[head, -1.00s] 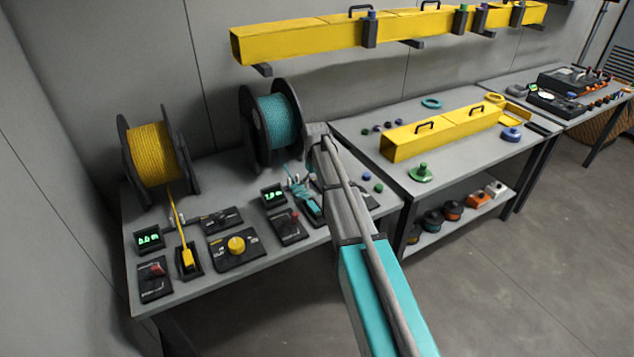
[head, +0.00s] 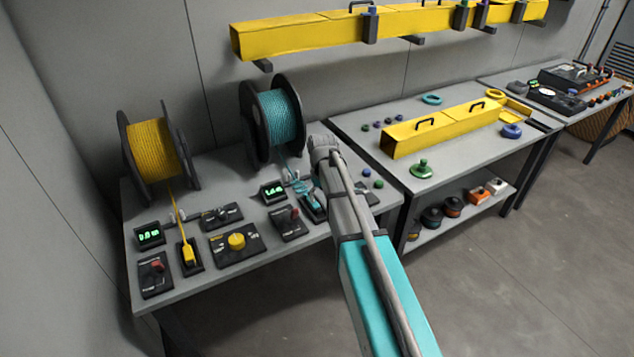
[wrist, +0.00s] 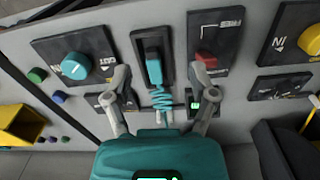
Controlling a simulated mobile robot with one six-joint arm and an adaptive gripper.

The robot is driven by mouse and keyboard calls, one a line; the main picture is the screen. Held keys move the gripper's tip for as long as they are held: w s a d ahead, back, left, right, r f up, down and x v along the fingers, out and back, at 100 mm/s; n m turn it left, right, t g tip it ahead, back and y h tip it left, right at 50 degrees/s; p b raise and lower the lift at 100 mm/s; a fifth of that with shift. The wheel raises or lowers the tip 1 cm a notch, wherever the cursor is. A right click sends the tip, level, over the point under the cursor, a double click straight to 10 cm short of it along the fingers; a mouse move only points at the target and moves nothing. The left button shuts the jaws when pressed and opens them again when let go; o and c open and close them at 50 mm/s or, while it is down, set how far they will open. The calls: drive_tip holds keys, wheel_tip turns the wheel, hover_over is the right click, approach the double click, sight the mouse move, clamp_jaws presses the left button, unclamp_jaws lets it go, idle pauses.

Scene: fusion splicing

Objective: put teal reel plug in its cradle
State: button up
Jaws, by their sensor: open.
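The teal reel plug (wrist: 153,70) appears to sit in the slot of its black cradle (wrist: 141,42) in the wrist view; I cannot tell how deep it is seated. Its coiled teal cord (wrist: 162,98) runs from it toward my gripper body. My gripper (wrist: 163,70) is open, with one grey finger on each side of the plug and clear gaps between. The teal reel (head: 280,117) stands behind.
The yellow reel (head: 152,150) and its plug (head: 188,253) in a black cradle are to the left.

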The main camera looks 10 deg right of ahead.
drive_tip(key=s+m, duration=0.2)
drive_tip(key=s, duration=1.8)
drive_tip(key=shift+s+d+m, duration=0.15)
drive_tip(key=shift+s+m, duration=0.15)
drive_tip(key=shift+s, duration=0.1)
